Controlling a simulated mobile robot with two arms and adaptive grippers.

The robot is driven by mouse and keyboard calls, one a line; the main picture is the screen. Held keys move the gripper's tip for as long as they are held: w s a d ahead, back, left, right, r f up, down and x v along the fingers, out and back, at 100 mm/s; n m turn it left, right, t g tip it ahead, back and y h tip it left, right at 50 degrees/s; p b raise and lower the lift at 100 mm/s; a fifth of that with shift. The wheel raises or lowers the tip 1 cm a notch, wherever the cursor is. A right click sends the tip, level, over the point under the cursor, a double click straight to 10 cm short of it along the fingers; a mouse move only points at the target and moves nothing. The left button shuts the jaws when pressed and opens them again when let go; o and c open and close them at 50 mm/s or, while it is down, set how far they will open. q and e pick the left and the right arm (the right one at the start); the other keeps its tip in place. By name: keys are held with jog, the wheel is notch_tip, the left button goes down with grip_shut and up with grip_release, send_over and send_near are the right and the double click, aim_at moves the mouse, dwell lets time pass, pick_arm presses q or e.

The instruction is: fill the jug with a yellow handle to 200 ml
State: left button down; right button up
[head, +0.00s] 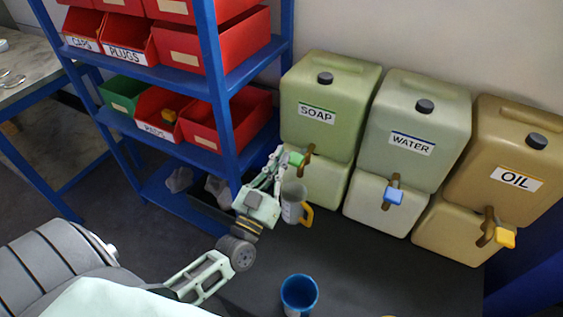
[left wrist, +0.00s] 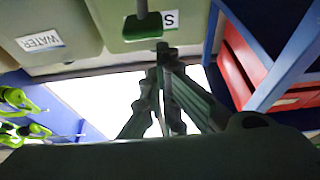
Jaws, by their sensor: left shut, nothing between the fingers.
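The jug with a yellow handle (head: 293,201) stands upright on the dark surface below the soap tap, its handle to the right. Its fill level cannot be read. The soap tap's green lever (head: 296,158) also shows in the left wrist view (left wrist: 142,27). My left gripper (head: 278,156) is shut and empty, with its fingertips beside the lever; I cannot tell if they touch it. In the left wrist view the closed fingers (left wrist: 162,52) lie close to the lever. My right gripper is not in view.
The soap (head: 329,91), water (head: 427,115) and oil (head: 516,150) containers stand in a row, water and oil with blue (head: 394,196) and orange (head: 505,238) tap levers. A blue jug (head: 299,291) stands in front. A blue rack (head: 222,125) with bins is close left.

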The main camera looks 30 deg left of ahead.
pick_arm(q)
jog(key=shift+t, duration=0.5)
jog(key=f+b, duration=0.2)
jog(key=s+f+b, duration=0.1)
jog(key=f, duration=0.1)
jog(key=shift+s+f+b, duration=0.2)
jog(key=shift+f+b, duration=0.05)
jog(key=shift+b, duration=0.15)
dwell(2.0)
dwell(0.9)
